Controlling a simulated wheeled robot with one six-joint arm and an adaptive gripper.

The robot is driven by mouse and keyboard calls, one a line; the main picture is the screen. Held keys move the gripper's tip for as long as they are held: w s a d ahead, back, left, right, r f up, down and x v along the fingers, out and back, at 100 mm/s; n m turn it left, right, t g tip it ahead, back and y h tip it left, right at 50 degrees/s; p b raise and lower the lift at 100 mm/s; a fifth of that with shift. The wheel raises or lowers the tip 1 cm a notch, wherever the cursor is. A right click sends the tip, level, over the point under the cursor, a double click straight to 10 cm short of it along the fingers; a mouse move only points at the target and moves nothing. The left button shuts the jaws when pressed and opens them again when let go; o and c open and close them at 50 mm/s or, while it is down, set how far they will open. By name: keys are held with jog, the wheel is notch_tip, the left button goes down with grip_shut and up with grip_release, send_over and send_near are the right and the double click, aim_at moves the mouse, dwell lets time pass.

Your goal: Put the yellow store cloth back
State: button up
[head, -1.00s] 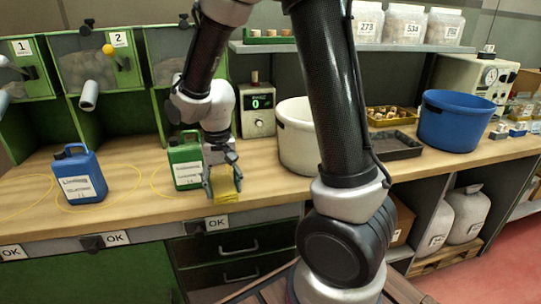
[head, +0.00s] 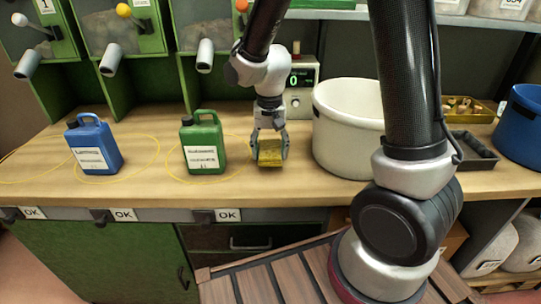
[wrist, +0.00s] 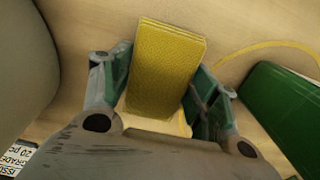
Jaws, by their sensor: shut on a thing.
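The yellow cloth (head: 271,153) is a folded, layered pad with a textured face. My gripper (head: 269,146) is shut on it, at the bench between the green jug and the white tub. In the wrist view the cloth (wrist: 168,62) sits between the two green-padded fingers of my gripper (wrist: 160,88), with its far end sticking out past them. I cannot tell whether the cloth touches the bench top or hangs just above it.
The green jug (head: 203,145) stands close left of my gripper and the white tub (head: 345,140) close right. A blue jug (head: 94,147) stands further left. Thin yellow rings (head: 150,172) mark the wooden bench (head: 135,192). A scale with a green display (head: 300,95) stands behind.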

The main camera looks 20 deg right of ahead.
aim_at(270, 150)
jog(key=shift+f, duration=1.3)
jog(key=o, duration=0.9)
jog(key=shift+f, duration=0.15)
notch_tip(270, 150, up, 12)
jog(key=shift+r, duration=0.2)
jog(key=shift+s, duration=0.1)
